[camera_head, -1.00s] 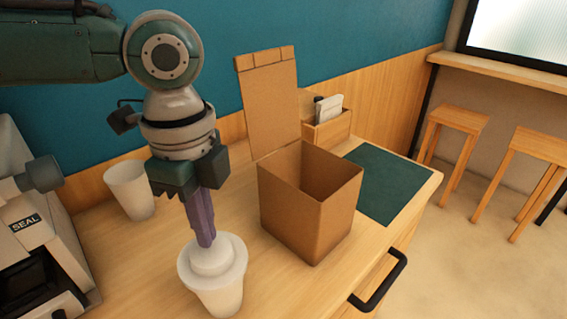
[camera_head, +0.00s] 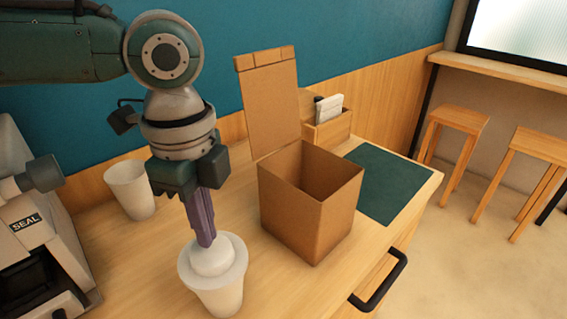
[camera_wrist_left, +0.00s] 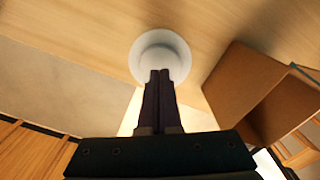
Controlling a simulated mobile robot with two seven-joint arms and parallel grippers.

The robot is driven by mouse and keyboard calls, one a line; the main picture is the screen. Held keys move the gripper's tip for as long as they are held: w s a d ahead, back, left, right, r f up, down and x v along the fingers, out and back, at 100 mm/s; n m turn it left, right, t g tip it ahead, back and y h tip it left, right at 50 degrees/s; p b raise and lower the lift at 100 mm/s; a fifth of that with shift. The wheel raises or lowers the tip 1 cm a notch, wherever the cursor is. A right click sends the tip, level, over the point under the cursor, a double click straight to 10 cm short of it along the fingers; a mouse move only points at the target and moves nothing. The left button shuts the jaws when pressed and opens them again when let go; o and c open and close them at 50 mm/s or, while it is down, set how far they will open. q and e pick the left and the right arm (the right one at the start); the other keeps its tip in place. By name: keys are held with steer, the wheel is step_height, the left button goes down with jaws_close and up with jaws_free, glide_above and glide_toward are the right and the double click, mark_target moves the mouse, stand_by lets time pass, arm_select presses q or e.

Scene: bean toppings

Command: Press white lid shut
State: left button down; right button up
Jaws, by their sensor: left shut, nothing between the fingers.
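The white lid (camera_head: 212,260) with a raised round middle sits on top of a white cup (camera_head: 222,298) on the wooden counter. My left gripper (camera_head: 206,243) is shut and empty, pointing down, with its purple fingertips at the lid's raised middle. Whether the tips touch the lid or sit just above it I cannot tell. In the left wrist view the shut fingers (camera_wrist_left: 160,75) overlap the lid (camera_wrist_left: 160,42). The rim's fit on the cup is too small to judge. My right gripper is in neither view.
An open cardboard box (camera_head: 306,210) stands right of the cup, its flap raised. Another white cup (camera_head: 130,190) stands behind left, near a grey sealing machine (camera_head: 35,235). A green mat (camera_head: 385,180) and a wooden holder (camera_head: 328,128) are beyond the box. A black handle (camera_head: 380,282) juts from the counter front.

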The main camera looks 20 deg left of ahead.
arm_select(q)
steer(key=shift+f+b, duration=0.45)
steer(key=shift+f, duration=0.4)
stand_by(0.3)
step_height(320, 180, up, 5)
steer(key=p, duration=0.5)
steer(key=shift+p, duration=0.4)
steer(key=shift+f, duration=0.15)
